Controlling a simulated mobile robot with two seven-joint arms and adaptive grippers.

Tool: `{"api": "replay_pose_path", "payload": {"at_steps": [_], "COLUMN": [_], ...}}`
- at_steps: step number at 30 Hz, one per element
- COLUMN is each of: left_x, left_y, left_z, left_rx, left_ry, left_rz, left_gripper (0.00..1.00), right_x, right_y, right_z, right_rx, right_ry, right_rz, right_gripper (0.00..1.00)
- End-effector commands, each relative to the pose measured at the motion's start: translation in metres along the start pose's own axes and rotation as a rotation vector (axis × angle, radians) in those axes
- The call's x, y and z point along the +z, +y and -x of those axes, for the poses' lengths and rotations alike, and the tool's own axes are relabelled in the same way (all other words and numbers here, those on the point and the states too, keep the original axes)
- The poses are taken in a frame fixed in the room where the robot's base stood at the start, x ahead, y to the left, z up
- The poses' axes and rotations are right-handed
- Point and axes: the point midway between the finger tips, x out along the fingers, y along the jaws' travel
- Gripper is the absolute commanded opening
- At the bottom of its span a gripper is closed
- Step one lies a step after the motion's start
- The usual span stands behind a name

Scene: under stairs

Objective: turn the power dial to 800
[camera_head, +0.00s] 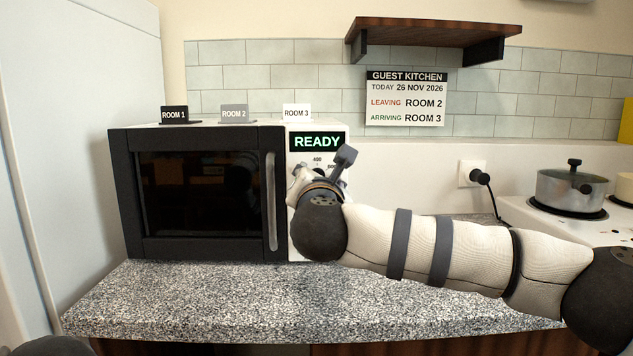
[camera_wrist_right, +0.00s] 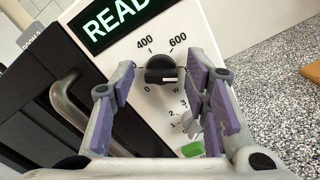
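The black microwave (camera_head: 205,190) stands on the counter with its door closed and READY on its green-lit display (camera_head: 317,141). In the right wrist view, the black power dial (camera_wrist_right: 162,70) sits on the white panel, with 400 and 600 printed above it and 0 below left. The 800 mark is not readable, and I cannot tell for sure where the dial points. My right gripper (camera_wrist_right: 160,74) is open, its purple-padded fingers on either side of the dial with gaps visible. My left gripper is not in view.
A second dial (camera_wrist_right: 191,123) with small numbers and a green button (camera_wrist_right: 192,149) lie lower on the panel. Room signs stand on the microwave. A pot (camera_head: 571,187) sits on the stove at right. The speckled counter (camera_head: 200,300) in front is clear.

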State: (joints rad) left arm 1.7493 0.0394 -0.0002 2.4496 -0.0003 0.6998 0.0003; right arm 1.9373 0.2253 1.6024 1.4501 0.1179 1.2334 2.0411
Motion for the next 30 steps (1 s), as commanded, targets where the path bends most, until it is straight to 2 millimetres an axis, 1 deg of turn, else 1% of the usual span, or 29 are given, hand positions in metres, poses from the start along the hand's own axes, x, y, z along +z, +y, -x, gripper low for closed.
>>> {"api": "replay_pose_path", "payload": {"at_steps": [7,10,11,13,18,21,25,30], "left_x": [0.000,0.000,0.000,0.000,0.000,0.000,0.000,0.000], "left_y": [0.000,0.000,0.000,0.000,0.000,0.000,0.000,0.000], "left_z": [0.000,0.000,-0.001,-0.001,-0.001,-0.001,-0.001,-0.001], "left_rx": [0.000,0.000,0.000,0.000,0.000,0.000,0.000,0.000], "left_ry": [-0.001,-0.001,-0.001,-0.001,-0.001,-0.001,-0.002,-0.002], "left_rz": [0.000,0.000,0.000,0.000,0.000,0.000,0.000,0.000], "left_gripper": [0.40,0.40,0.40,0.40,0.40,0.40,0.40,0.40], "right_x": [-0.003,-0.004,-0.004,-0.003,-0.003,-0.002,-0.002,-0.002], "right_y": [-0.001,0.000,0.000,0.000,0.001,0.000,0.000,-0.001], "right_z": [0.001,0.009,0.015,0.032,0.080,0.101,0.117,0.120], "right_rx": [0.000,0.002,0.003,0.004,0.005,0.002,0.001,-0.002], "right_ry": [0.006,0.008,0.008,0.008,0.007,0.005,0.005,0.003], "right_rz": [0.002,0.002,0.002,0.002,0.002,0.001,0.001,0.001], "right_gripper": [0.45,0.45,0.45,0.45,0.45,0.45,0.45,0.45]}}
